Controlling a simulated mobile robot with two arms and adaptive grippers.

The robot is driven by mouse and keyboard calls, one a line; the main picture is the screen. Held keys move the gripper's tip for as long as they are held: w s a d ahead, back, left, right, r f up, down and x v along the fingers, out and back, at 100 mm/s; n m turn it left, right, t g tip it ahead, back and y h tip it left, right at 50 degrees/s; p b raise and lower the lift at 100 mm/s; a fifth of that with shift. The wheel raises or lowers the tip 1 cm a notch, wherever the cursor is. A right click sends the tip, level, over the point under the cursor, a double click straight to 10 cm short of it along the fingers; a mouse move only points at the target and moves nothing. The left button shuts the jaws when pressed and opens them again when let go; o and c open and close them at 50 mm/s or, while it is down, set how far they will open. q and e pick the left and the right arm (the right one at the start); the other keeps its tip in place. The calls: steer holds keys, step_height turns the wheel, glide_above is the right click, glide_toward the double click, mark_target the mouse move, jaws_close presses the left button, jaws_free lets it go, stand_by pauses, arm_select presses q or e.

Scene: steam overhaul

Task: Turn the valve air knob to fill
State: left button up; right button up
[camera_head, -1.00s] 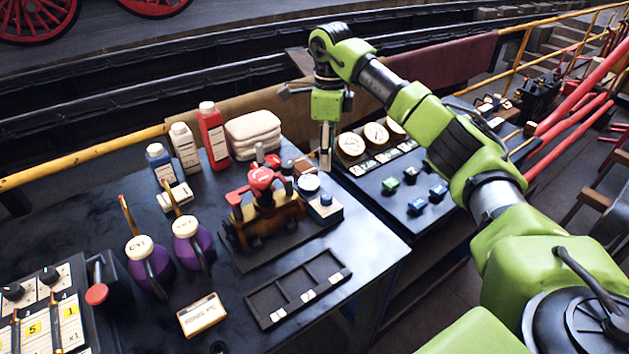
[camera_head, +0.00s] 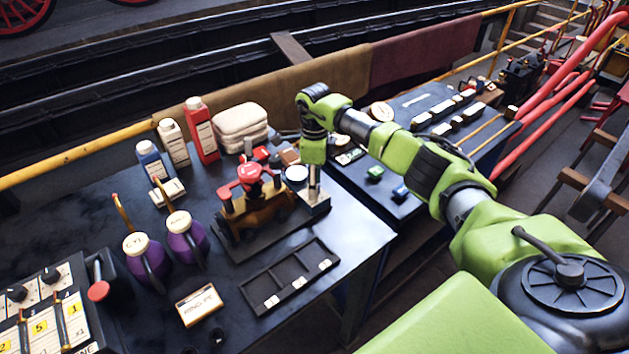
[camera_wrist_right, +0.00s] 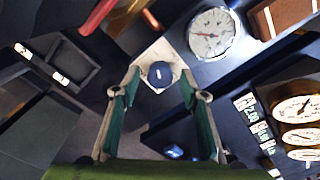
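In the right wrist view a dark blue round knob (camera_wrist_right: 160,74) with a small pale mark sits on a light square base (camera_wrist_right: 152,56). The base also shows in the head view (camera_head: 318,206), beside the small red and brass valve assembly (camera_head: 258,205). My right gripper (camera_head: 314,190) points down over this base and covers the knob in the head view. In the wrist view its two green-padded fingers (camera_wrist_right: 160,94) are apart, with the knob in the gap between their tips. Whether the fingers touch it cannot be told. My left gripper is not in view.
A round white gauge (camera_wrist_right: 212,33) sits close to the knob. A black divided tray (camera_head: 290,277) lies in front of the valve assembly. Purple jugs (camera_head: 187,238) stand to the left. A panel with blue and green buttons (camera_head: 374,174) is to the right.

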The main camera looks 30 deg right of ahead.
steer(key=shift+f, duration=0.1)
steer(key=c, duration=1.1)
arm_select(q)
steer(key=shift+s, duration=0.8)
